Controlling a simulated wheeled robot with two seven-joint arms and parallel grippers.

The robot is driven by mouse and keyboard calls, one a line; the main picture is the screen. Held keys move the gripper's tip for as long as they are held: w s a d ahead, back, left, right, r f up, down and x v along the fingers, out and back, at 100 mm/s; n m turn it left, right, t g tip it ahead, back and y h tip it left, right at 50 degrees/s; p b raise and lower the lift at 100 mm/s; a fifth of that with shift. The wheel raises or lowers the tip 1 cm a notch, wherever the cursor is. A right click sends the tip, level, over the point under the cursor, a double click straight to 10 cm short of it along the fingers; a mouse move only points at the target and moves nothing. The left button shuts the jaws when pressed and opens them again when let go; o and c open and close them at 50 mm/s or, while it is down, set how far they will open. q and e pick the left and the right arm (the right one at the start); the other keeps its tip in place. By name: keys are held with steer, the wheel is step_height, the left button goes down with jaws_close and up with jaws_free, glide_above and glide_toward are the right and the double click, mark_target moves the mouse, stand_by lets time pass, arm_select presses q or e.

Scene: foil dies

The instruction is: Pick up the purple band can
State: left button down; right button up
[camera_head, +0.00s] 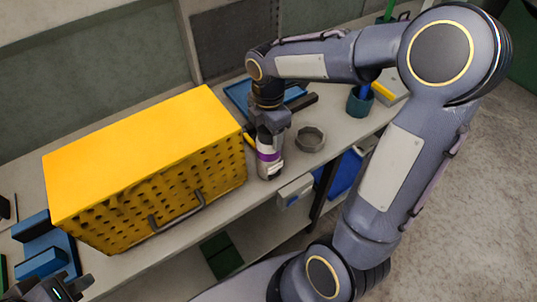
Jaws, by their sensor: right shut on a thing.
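The purple band can (268,162) is a pale upright can with a purple band, at the middle of the bench near its front edge. My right gripper (268,131) is above it, pointing down, shut on the can's upper part. The can's top is hidden by the gripper. I cannot tell whether the can's base touches the bench. My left gripper (72,290) shows only in part at the bottom left corner, away from the can. Its fingers are not clear enough to tell open or shut.
A large yellow perforated crate (140,150) with a handle stands just left of the can. A grey round dish (311,139) is close on the right. A blue tray (238,93) lies behind my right gripper, and a teal cup (360,102) stands further right. Blue blocks (40,262) lie at lower left.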

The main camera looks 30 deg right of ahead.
steer(key=c, duration=0.4)
steer(key=shift+r, duration=0.1)
